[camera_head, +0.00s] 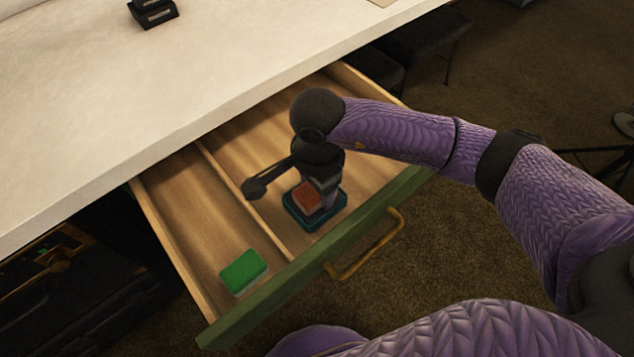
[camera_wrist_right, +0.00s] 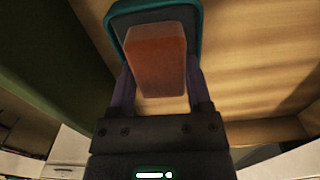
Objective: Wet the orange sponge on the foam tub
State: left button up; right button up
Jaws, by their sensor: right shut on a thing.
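The orange sponge (camera_head: 306,198) is held between the fingers of my right gripper (camera_head: 323,196), which points down into the open drawer. In the right wrist view the sponge (camera_wrist_right: 156,62) sits between both fingers of the gripper (camera_wrist_right: 160,88). The foam tub (camera_head: 316,225) is a low teal tray with a dark inside, on the drawer floor by the green front. The sponge is over the tub; I cannot tell whether it touches the inside. The tub's teal rim also shows behind the sponge in the right wrist view (camera_wrist_right: 199,20). My left gripper is not in view.
A green sponge (camera_head: 243,271) with a pale underside lies in the drawer's left compartment, past a wooden divider (camera_head: 240,202). The drawer front (camera_head: 285,290) has a brass handle (camera_head: 365,247). The pale countertop (camera_head: 150,110) overhangs the drawer's back. The drawer's right compartment is otherwise clear.

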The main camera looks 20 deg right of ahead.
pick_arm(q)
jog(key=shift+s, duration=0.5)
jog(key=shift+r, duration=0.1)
pick_arm(e)
notch_tip(320, 180, up, 7)
jog(key=p, duration=0.5)
jog(key=shift+r, duration=0.1)
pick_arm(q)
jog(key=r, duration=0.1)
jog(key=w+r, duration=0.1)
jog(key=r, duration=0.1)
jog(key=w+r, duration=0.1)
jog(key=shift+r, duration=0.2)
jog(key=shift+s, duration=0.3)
